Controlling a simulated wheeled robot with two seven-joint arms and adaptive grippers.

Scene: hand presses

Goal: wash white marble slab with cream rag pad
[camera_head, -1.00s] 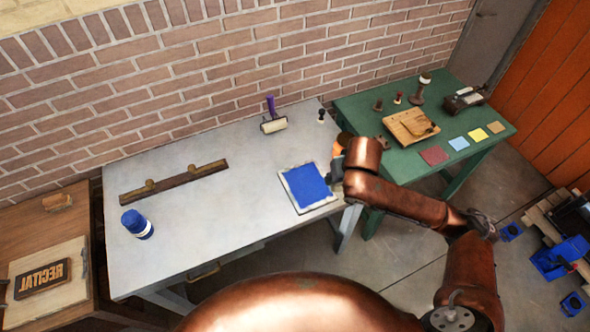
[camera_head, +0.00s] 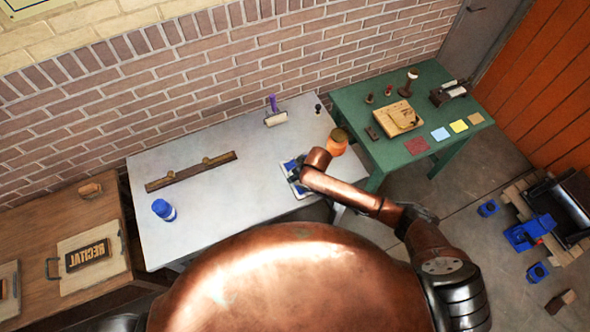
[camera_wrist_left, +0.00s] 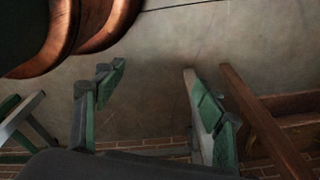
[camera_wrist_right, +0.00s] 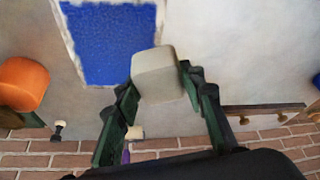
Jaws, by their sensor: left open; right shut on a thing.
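The white marble slab (camera_head: 302,192) lies near the right end of the grey table, and a blue ink patch (camera_head: 289,166) covers much of it. My right arm hides part of it in the head view. The right wrist view shows the blue patch (camera_wrist_right: 110,40) with the slab's pale rim (camera_wrist_right: 64,40). My right gripper (camera_wrist_right: 158,88) is shut on the cream rag pad (camera_wrist_right: 157,66), which overlaps the patch's lower right corner in that view. I cannot tell whether it touches the slab. My left gripper (camera_wrist_left: 152,85) is open and empty, over bare floor in its view.
An orange jar (camera_head: 337,143) stands beyond my right arm. A green table (camera_head: 440,95) is at the right, a wooden bench (camera_head: 60,225) at the left.

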